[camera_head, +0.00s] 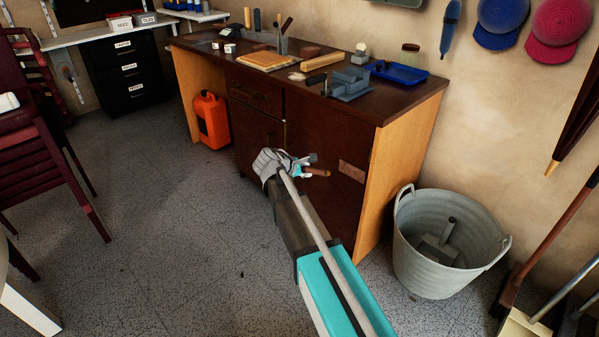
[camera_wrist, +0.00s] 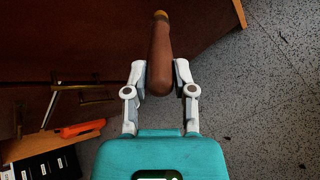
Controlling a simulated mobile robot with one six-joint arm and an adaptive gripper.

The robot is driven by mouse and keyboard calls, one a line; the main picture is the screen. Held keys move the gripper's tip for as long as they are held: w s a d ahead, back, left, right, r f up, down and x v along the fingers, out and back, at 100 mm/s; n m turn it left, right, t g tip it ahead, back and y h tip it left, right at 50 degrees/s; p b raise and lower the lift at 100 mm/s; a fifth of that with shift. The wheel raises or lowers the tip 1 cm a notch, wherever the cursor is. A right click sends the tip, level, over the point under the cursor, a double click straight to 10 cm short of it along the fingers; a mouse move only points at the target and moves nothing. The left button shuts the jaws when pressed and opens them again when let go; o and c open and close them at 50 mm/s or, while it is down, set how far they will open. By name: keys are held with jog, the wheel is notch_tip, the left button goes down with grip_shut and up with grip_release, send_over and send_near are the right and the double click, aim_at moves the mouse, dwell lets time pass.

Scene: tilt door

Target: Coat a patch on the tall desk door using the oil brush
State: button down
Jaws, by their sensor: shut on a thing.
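The tall desk door (camera_head: 335,130) is the dark brown right-hand front of the desk. A lighter reddish-brown rectangular patch (camera_head: 352,171) shows on its lower right. My gripper (camera_head: 304,166) is in front of this door, left of the patch. It is shut on the oil brush (camera_head: 318,172), whose brown handle points right towards the patch. In the wrist view the brush (camera_wrist: 160,50) sits between both fingers (camera_wrist: 160,78), with its yellowish end away from my gripper. Whether that end touches the door is not clear.
A grey metal tub (camera_head: 440,265) stands right of the desk. An orange canister (camera_head: 212,120) stands under the desk at left. Tools and a blue tray (camera_head: 400,73) lie on the desktop (camera_head: 225,56). A red chair (camera_head: 45,165) is at left; the speckled floor between is clear.

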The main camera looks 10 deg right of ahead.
jog(key=shift+w+d, duration=0.75)
jog(key=shift+d, duration=0.25)
jog(key=shift+w+d, duration=0.7)
jog(key=shift+d, duration=0.25)
jog(key=shift+w+d, duration=0.5)
jog(key=shift+d, duration=0.2)
jog(key=shift+s, duration=0.1)
jog(key=s+d, duration=0.2)
jog(key=s, duration=0.1)
dwell(0.6)
dwell(0.3)
jog(key=shift+s+d, duration=1.1)
jog(key=shift+s, duration=0.3)
